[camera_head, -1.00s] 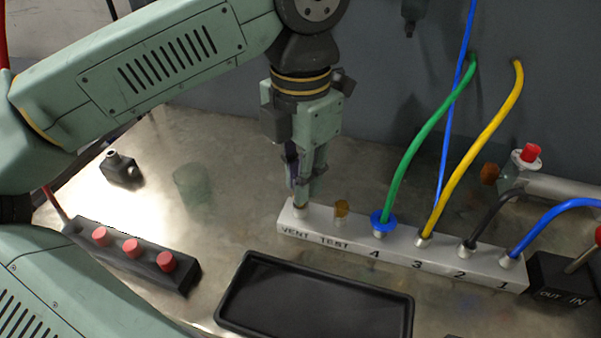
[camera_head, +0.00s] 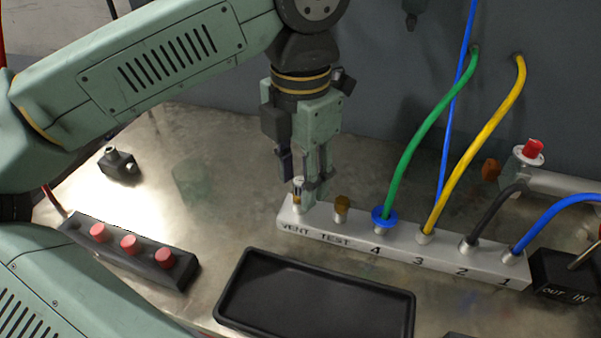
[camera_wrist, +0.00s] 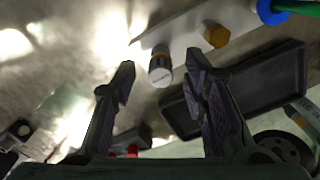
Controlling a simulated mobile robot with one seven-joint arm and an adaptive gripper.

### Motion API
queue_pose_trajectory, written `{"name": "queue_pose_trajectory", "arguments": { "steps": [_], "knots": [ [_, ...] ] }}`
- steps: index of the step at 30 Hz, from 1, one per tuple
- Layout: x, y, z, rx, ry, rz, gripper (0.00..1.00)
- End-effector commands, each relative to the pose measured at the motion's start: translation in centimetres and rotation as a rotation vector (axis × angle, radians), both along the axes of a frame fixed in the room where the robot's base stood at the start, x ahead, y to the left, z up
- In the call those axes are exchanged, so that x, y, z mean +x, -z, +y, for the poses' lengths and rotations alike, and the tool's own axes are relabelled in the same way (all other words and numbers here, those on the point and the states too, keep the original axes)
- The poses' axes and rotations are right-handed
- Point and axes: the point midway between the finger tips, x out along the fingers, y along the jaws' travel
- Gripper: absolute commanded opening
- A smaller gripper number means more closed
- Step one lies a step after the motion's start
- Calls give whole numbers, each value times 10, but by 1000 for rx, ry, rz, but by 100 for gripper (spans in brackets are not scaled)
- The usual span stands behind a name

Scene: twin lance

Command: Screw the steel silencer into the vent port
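The steel silencer (camera_head: 298,190) stands upright at the vent end of the pale manifold block (camera_head: 350,233), over the label VENT. It has a steel top and a brassy band lower down. In the wrist view the silencer (camera_wrist: 160,66) shows between and beyond the fingertips, with clear space on both sides. My gripper (camera_head: 303,181) is open around or just above the silencer, and its fingers (camera_wrist: 162,82) touch nothing that I can see. The vent port itself is hidden under the silencer, so I cannot tell how deep it sits.
A brass plug (camera_head: 342,208) stands at TEST, right beside the silencer. Green (camera_head: 425,125), yellow, black and blue hoses rise from ports 4 to 1. A black tray (camera_head: 230,300) lies in front. A red-button box (camera_head: 180,272) is at left. The bench between is clear.

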Motion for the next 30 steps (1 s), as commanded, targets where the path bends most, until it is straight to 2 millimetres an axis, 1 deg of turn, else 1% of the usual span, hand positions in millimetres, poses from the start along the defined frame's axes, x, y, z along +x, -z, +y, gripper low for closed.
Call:
{"name": "queue_pose_trajectory", "arguments": {
  "steps": [2,5,12,15,18,21,24,30],
  "knots": [
    [0,-5,0,1,0,-2,40],
    [1,-19,0,1,-1,-2,40],
    [0,-70,-1,-1,-1,-2,40],
    [0,-90,-1,0,-1,-3,40],
    [0,-105,0,1,-2,-1,40],
    [0,-114,0,1,-2,-1,40],
    [0,-119,-1,1,0,-1,40],
    [0,-120,0,0,1,0,40]
  ]
}}
